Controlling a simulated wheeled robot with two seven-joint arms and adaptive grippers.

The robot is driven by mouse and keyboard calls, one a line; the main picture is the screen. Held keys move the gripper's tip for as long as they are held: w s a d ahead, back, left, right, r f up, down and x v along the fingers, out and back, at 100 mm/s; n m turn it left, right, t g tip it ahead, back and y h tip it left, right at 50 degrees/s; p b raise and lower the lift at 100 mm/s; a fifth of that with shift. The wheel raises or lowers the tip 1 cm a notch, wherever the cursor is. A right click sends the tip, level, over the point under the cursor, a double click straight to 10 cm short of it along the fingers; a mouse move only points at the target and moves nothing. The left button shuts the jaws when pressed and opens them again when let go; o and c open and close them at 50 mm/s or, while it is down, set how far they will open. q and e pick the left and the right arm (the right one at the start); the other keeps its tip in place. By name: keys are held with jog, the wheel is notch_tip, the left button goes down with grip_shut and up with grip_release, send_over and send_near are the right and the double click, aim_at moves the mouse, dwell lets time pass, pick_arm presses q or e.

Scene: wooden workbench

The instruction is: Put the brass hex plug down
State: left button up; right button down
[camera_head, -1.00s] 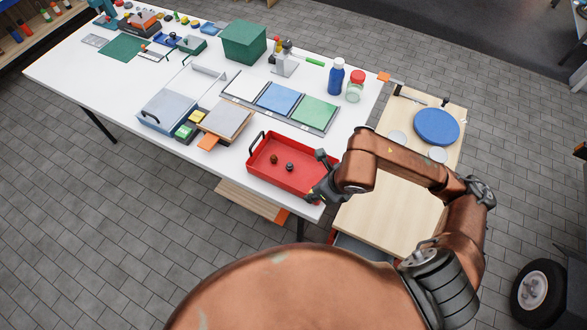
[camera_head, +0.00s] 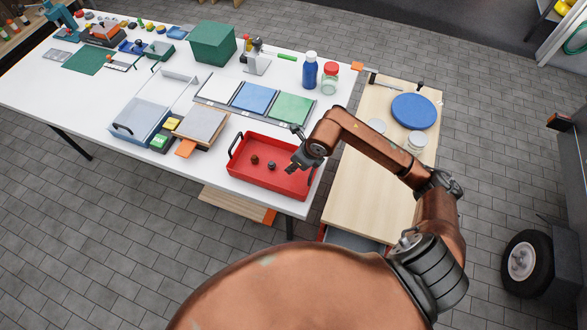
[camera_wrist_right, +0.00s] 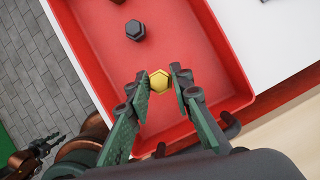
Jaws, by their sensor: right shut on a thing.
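The brass hex plug (camera_wrist_right: 159,80) is yellow and sits between the fingertips of my right gripper (camera_wrist_right: 161,82), which is shut on it. They are over the floor of the red tray (camera_wrist_right: 185,35); I cannot tell whether the plug touches it. In the head view my right gripper (camera_head: 291,168) is at the right part of the tray (camera_head: 262,185), and the plug is not distinguishable there. In the right wrist view, dark jaw-like parts at lower left look like my left gripper (camera_wrist_right: 42,146); their opening is unclear.
A dark hex piece (camera_head: 271,166) and a brown one (camera_head: 254,160) lie in the tray; the dark one shows in the wrist view (camera_wrist_right: 133,28). A grey-topped block (camera_head: 203,125) is left of the tray. The tray floor around the pieces is clear.

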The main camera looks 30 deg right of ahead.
jog(key=shift+w+d+f, duration=0.1)
jog(key=shift+w+f, duration=0.05)
jog(key=shift+f, duration=0.8)
jog(key=shift+w+f, duration=0.1)
jog(key=shift+f, duration=0.8)
jog(key=shift+f+b, duration=0.1)
jog(key=shift+b, duration=0.2)
jog(key=c, duration=1.7)
grip_release()
jog(key=shift+r, duration=0.35)
jog(key=p+v, duration=0.1)
jog(key=v, duration=1)
jog(key=shift+s+d+r+p, duration=0.1)
jog(key=shift+r+p, duration=0.15)
jog(key=shift+p, duration=0.05)
